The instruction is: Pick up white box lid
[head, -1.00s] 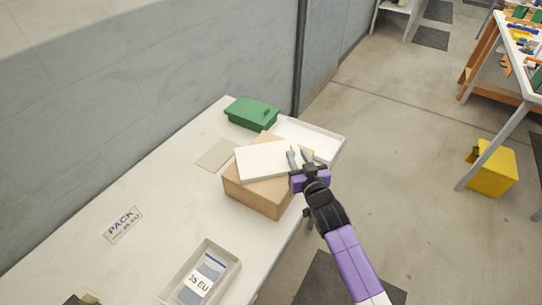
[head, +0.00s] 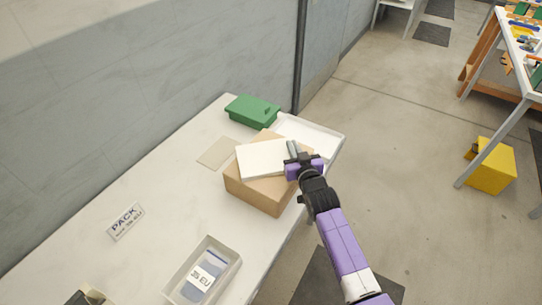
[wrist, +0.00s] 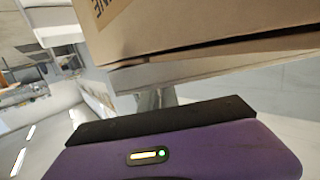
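The white box lid (head: 262,159) lies slightly askew on top of a cardboard box (head: 262,194) on the table. My gripper (head: 292,149) is at the lid's right edge, with its fingers close together there. In the wrist view the fingers (wrist: 156,98) look drawn together and reach up to the pale lid edge (wrist: 205,68), under the cardboard. The gripper appears shut on this edge; the fingertips are partly hidden. The lid still looks to rest on the box.
A shallow white tray (head: 325,137) lies behind the cardboard box, beside a green box (head: 252,110). A beige sheet (head: 216,153) lies to the left. An open box (head: 230,268) with a labelled packet stands in front. The table's left middle is clear except for a PACK label (head: 125,221).

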